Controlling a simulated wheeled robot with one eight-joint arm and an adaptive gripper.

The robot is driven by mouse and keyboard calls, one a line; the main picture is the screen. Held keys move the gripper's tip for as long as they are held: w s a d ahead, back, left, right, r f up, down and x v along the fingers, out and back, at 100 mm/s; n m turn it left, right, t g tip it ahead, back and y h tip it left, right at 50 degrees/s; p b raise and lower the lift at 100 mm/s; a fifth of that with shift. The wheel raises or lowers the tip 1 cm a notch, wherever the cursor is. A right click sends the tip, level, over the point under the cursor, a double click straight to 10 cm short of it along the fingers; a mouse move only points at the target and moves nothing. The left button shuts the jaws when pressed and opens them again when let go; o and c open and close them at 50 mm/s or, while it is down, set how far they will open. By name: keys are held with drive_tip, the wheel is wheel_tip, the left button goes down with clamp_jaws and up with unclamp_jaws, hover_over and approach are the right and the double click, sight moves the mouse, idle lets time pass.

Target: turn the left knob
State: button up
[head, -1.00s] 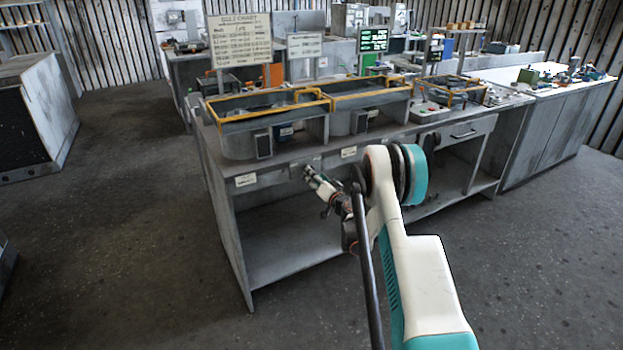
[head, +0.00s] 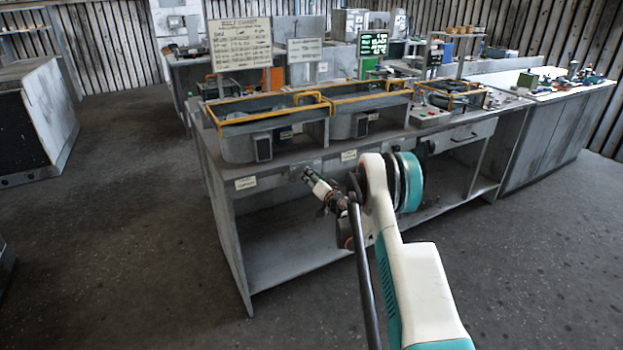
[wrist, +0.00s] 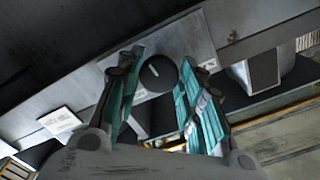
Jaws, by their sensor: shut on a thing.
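A round dark knob (wrist: 155,74) with a pale pointer line sits on a grey plate on the bench front. In the wrist view the pointer is tilted. My gripper (wrist: 160,66) has its teal fingers on either side of the knob, shut on it. In the head view my gripper (head: 308,174) reaches the front edge of the bench below the left housing (head: 237,146). There the gripper hides the knob.
The grey bench (head: 222,174) has an open lower shelf. A white label (head: 245,183) is left of my gripper and another label (head: 349,155) is to the right. Orange rails (head: 262,115) edge the housings on top.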

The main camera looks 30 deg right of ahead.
drive_tip(key=shift+m, duration=3.6)
drive_tip(key=o, duration=1.1)
drive_tip(key=shift+c, duration=0.2)
drive_tip(key=s, duration=1.2)
drive_tip(key=shift+d, duration=0.2)
